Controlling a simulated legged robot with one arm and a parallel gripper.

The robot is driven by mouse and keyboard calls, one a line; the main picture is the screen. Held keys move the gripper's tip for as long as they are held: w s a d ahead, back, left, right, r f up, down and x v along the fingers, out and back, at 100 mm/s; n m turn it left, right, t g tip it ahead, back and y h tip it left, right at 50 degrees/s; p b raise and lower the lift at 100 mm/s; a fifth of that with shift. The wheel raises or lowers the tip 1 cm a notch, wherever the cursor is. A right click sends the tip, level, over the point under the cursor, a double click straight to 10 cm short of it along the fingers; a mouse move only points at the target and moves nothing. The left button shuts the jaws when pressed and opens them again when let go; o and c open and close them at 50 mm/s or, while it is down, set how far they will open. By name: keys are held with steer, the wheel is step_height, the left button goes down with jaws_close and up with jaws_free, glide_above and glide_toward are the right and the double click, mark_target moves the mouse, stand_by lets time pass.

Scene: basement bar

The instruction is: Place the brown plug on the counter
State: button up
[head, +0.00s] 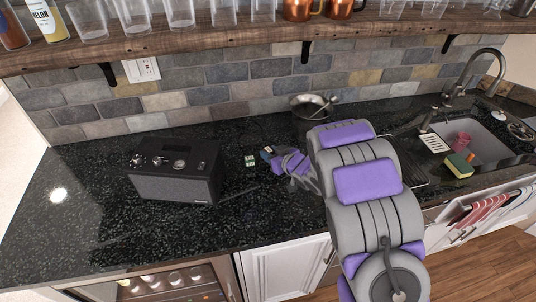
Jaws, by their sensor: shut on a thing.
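My gripper (272,157) is over the black speckled counter (110,232), right of the black radio. It is shut on a small brownish thing (267,149) at its tips, which looks like the brown plug. The plug is small and partly hidden by the fingers. I cannot tell whether it touches the counter. A small pale green and white block (250,161) is on the counter just left of my gripper.
A black radio (176,171) stands left on the counter. A metal pot (311,108) stands near the brick wall. At right are a sink (486,147), a faucet (463,87), a pink cup (461,142) and a sponge (459,165). A wooden shelf (240,36) with glasses hangs above. The counter's front left is clear.

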steer(key=shift+d+f, duration=0.2)
steer(key=shift+d, duration=0.5)
steer(key=shift+f, duration=0.15)
steer(key=shift+a+f, duration=0.25)
steer(key=shift+a, duration=0.45)
steer(key=o, duration=0.7)
steer(key=shift+a, duration=0.45)
steer(key=o, duration=0.3)
steer(key=shift+d, duration=0.35)
steer(key=shift+o, duration=0.2)
steer(key=shift+d, duration=0.5)
steer(key=shift+w+a+r, duration=0.1)
steer(key=shift+a+r, duration=0.1)
steer(key=shift+r, duration=0.3)
steer(key=p+v, duration=0.2)
steer(key=v, duration=1)
